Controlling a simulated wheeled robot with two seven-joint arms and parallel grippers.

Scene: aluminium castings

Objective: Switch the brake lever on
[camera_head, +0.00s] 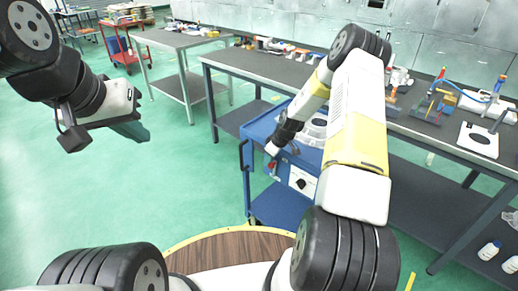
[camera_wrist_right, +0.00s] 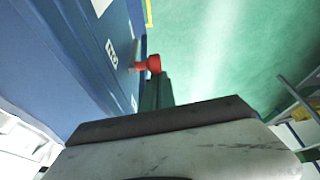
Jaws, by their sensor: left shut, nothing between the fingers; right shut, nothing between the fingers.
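A red knob-like part (camera_wrist_right: 150,64), which looks like the brake lever, sticks out from the side of the blue cart (camera_wrist_right: 88,60) in the right wrist view. A small red spot near my right gripper (camera_head: 271,161) in the head view may be the same part. My right gripper's dark green fingers (camera_wrist_right: 156,92) are shut and empty, with their tips close to the red part. I cannot tell whether they touch it. My left gripper (camera_head: 134,130) is shut and empty, held over the open floor at the left, far from the cart.
The blue cart carries a round white device (camera_head: 314,128) and has a white control panel (camera_head: 303,182) with a black knob. A long grey bench (camera_head: 262,68) with tools stands behind. A smaller grey table (camera_head: 176,40) is at the back left. Green floor at left is clear.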

